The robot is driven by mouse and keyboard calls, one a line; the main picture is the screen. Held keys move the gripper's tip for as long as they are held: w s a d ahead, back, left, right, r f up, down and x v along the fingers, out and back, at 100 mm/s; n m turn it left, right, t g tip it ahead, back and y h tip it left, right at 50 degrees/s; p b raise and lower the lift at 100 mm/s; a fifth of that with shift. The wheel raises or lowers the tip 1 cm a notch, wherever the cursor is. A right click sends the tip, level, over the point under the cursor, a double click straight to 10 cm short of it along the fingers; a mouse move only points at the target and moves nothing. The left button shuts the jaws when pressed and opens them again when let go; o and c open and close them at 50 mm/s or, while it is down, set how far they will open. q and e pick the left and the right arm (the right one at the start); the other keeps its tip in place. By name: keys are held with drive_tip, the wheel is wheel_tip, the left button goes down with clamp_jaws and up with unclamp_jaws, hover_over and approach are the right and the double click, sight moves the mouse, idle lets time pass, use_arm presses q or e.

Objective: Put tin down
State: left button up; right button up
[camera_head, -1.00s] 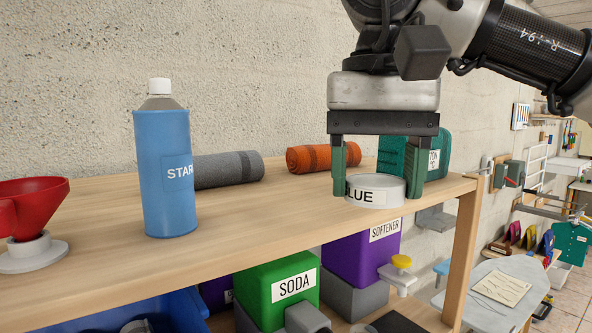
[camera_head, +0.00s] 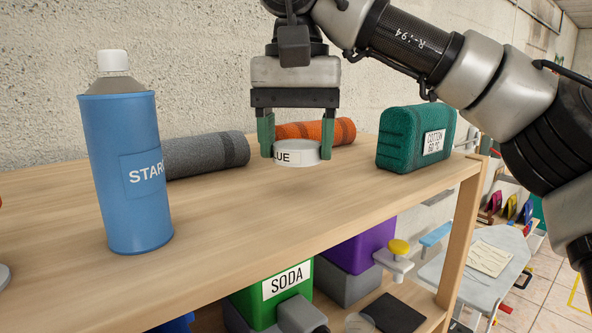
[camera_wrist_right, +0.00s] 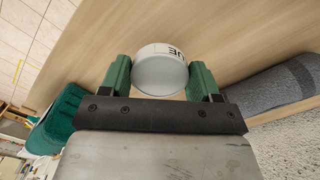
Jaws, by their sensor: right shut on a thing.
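A low round white tin (camera_head: 301,153) with a label ending in "LUE" is between the green fingers of my right gripper (camera_head: 297,148). The gripper is shut on it, pointing down. The tin is over the wooden shelf top (camera_head: 270,215), near its back. I cannot tell whether its base touches the wood. In the right wrist view the tin (camera_wrist_right: 160,72) sits between both fingertips of the gripper (camera_wrist_right: 161,80), with the wood behind it. My left gripper is not in view.
A grey roll (camera_head: 205,155) and an orange roll (camera_head: 335,130) lie along the wall. A teal cotton bundle (camera_head: 412,140) stands at the right end. The shelf's front middle is clear.

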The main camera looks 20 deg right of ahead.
sight(299, 194)
drive_tip(key=shift+s+f, duration=0.25)
drive_tip(key=shift+f, duration=0.45)
drive_tip(key=shift+s+f, duration=0.25)
drive_tip(key=shift+f, duration=0.7)
drive_tip(key=shift+w+d+f, duration=0.1)
drive_tip(key=shift+w+f, duration=0.15)
drive_tip(key=shift+f, duration=0.05)
drive_tip(key=shift+s+f, duration=0.1)
drive_tip(key=o, duration=0.8)
drive_tip(key=shift+o, duration=1)
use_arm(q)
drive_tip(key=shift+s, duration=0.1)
